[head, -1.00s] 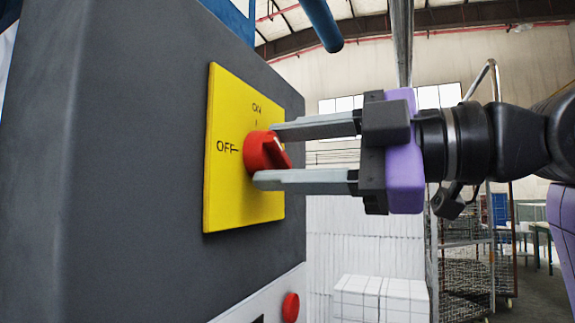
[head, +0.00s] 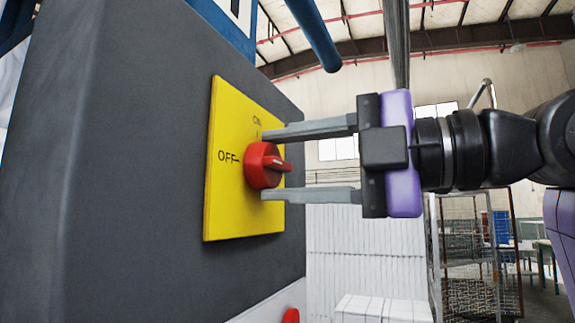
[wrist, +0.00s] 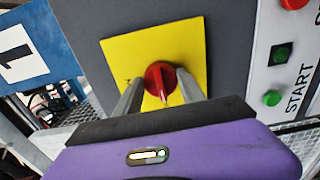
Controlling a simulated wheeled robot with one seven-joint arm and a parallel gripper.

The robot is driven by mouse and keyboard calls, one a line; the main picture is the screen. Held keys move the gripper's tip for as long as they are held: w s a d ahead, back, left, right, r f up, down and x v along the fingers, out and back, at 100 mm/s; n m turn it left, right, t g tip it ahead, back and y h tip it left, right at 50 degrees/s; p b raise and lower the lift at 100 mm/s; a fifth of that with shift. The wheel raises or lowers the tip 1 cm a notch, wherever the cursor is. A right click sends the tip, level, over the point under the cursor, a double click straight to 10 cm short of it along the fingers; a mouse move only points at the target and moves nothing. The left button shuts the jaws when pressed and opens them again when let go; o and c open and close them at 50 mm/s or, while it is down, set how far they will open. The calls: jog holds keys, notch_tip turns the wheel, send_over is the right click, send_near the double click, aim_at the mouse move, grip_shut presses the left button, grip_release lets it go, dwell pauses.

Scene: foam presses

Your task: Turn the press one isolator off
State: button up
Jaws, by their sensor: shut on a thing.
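The isolator's red rotary knob (head: 264,166) sits on a yellow plate (head: 228,205) marked OFF at left and ON at top. Its raised grip lies roughly level, in line with the OFF mark, with a white line on it. My gripper (head: 264,165) faces the plate from the right, one finger above the knob and one below, shut on it. In the wrist view the knob (wrist: 160,78) shows between the two fingers (wrist: 162,98), its grip pointing toward my gripper body. The OFF mark is hidden there.
The plate is on a dark grey cabinet (head: 130,190). Beside it in the wrist view is a white panel with a green START button (wrist: 272,98) and a red button (wrist: 293,3). A blue bar (head: 315,35) hangs above. Wire-mesh trolleys (head: 465,250) stand behind.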

jog(key=o, duration=1.4)
jog(key=shift+c, duration=0.2)
jog(key=b+v, duration=0.1)
jog(key=v, duration=0.7)
